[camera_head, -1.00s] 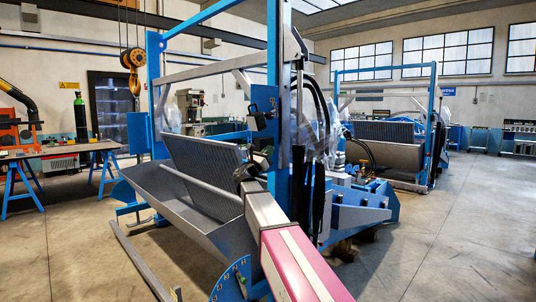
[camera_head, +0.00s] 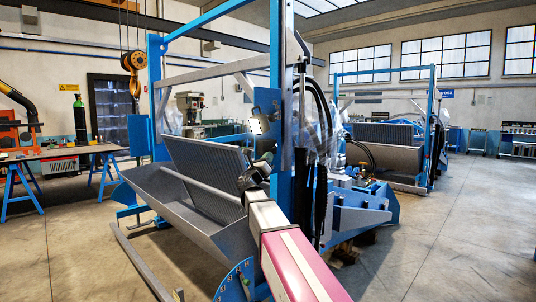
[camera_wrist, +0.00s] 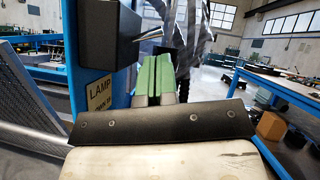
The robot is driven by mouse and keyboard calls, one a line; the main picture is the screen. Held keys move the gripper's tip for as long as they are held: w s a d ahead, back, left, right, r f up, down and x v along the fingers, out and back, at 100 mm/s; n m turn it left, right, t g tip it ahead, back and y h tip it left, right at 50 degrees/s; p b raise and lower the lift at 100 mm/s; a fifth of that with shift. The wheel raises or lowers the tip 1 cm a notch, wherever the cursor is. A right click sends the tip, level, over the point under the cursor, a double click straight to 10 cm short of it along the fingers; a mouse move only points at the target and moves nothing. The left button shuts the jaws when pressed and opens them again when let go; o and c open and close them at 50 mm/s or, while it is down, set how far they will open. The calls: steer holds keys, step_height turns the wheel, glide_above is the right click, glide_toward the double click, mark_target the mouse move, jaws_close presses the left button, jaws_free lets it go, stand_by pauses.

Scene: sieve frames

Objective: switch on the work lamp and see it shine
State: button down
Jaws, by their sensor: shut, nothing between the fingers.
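The work lamp (camera_head: 256,122) is on the blue upright of the near machine, and its face glows bright white. In the wrist view a dark switch box (camera_wrist: 108,35) is on a blue post, with a metal toggle lever (camera_wrist: 150,35) sticking out to the right and tilted slightly up. A yellow label (camera_wrist: 100,93) below it reads "LAMP". My gripper (camera_wrist: 158,62) shows green fingers, shut and empty, just below the lever; I cannot tell whether they touch it. In the head view my gripper (camera_head: 266,158) is small and partly hidden near the upright.
The grey sieve trough (camera_head: 180,205) of the near machine lies left of my arm. A hook block (camera_head: 132,62) hangs at the left, near a workbench (camera_head: 60,153). A second machine (camera_head: 390,140) stands behind. The floor at the right is clear.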

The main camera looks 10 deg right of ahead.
steer(key=v, duration=0.9)
steer(key=shift+s, duration=0.45)
steer(key=shift+f, duration=0.1)
steer(key=s+d+f+m+g+y, duration=0.2)
steer(key=s+d+f+m+g, duration=0.15)
steer(key=f+m, duration=0.45)
steer(key=s+d+f+m+g+y, duration=0.25)
steer(key=d+f+g, duration=0.2)
steer(key=f, duration=0.75)
steer(key=s+d+f+m+g+y, duration=0.1)
steer(key=s+d+f+m+g, duration=0.2)
steer(key=f+m, duration=0.5)
steer(key=s+a+f+m+g+y, duration=0.2)
steer(key=s+f+m+y, duration=0.3)
steer(key=f, duration=0.5)
steer(key=s+a+f+m+g+y, duration=0.2)
steer(key=s+f+m+g+y, duration=0.2)
steer(key=s+f+m+y, duration=0.2)
steer(key=shift+s+a+f+m+g, duration=0.3)
steer(key=shift+s+f+m, duration=0.65)
steer(key=shift+s+f, duration=1.55)
steer(key=shift+w+d+f, duration=0.1)
steer(key=shift+w+f, duration=0.05)
steer(key=shift+w, duration=0.05)
